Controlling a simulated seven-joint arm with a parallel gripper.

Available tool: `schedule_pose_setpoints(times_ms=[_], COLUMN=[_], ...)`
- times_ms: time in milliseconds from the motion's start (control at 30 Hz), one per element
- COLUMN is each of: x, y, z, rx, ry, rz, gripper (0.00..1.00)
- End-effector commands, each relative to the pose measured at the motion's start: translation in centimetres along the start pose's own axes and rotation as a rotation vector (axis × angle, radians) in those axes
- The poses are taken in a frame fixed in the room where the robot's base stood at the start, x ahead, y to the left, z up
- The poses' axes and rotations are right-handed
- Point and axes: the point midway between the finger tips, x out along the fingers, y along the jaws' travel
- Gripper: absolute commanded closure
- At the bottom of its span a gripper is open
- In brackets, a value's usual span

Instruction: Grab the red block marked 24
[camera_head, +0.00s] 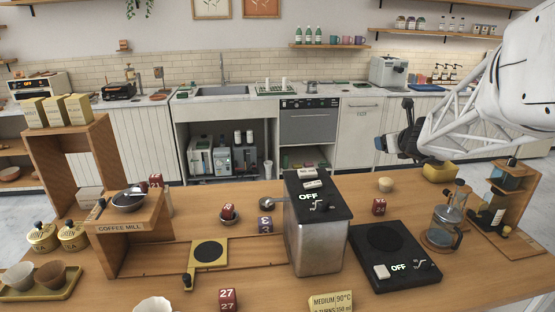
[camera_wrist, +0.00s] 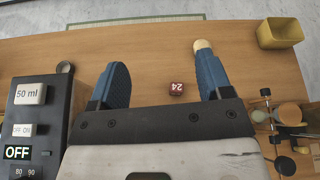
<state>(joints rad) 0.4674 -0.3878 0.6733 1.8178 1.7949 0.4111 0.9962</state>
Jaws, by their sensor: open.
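The red block marked 24 (camera_head: 379,207) stands on the wooden counter, right of the dark box-shaped machine and behind the black hot plate. In the wrist view, the red block (camera_wrist: 176,89) shows its 24 upside down, between the two blue fingers and closer to the right one. My gripper (camera_head: 395,126) is open and empty, above and behind the block in the head view. In the wrist view, my gripper (camera_wrist: 160,62) has its fingers spread wide. A gap to the block cannot be judged exactly, but nothing is touching it.
The OFF-marked machine (camera_head: 318,235) stands left of the block. The black hot plate (camera_head: 418,272) is in front, and a glass press (camera_head: 446,222) is to the right. Other red blocks, including one marked 27 (camera_head: 228,300), lie farther left.

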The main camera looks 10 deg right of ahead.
Motion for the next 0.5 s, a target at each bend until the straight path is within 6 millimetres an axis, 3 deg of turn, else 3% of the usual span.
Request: schedule_pose_setpoints(times_ms=[300, 500], x=[1.5, 2.4], y=[-3.8, -3.2], z=[-1.8, -4.0], rx=[0.195, 0.188], ry=[0.001, 0.000], rz=[-0.085, -0.080], gripper=[0.28, 0.28])
